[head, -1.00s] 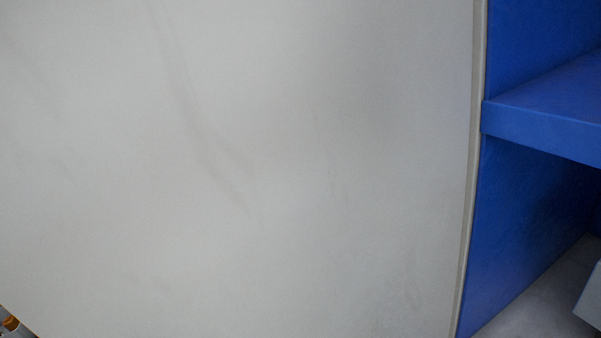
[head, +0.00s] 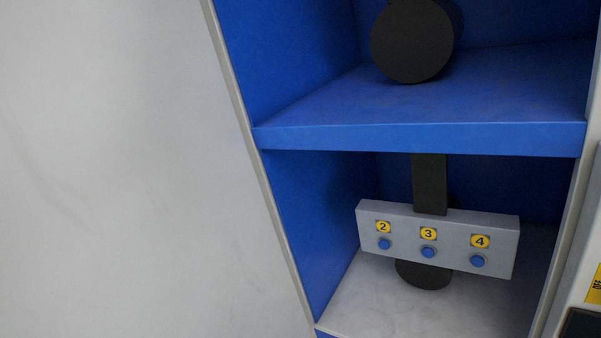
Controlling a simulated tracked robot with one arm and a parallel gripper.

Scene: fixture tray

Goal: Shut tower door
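A large pale grey panel (head: 120,180) fills the left of the view, close to the camera. Its beige edge (head: 250,140) runs beside the blue compartments. I cannot tell whether this panel is the tower door or a side wall. The blue interior of the tower (head: 290,60) is open to view, with a blue shelf (head: 420,138) across it. No door covers this opening. My gripper is not in view.
On the shelf lies a black cylinder (head: 412,42). Below it, a grey button bar (head: 437,237) with labels 2, 3 and 4 is fixed on a black post (head: 429,185). A pale frame with a yellow label (head: 595,284) stands at the right edge.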

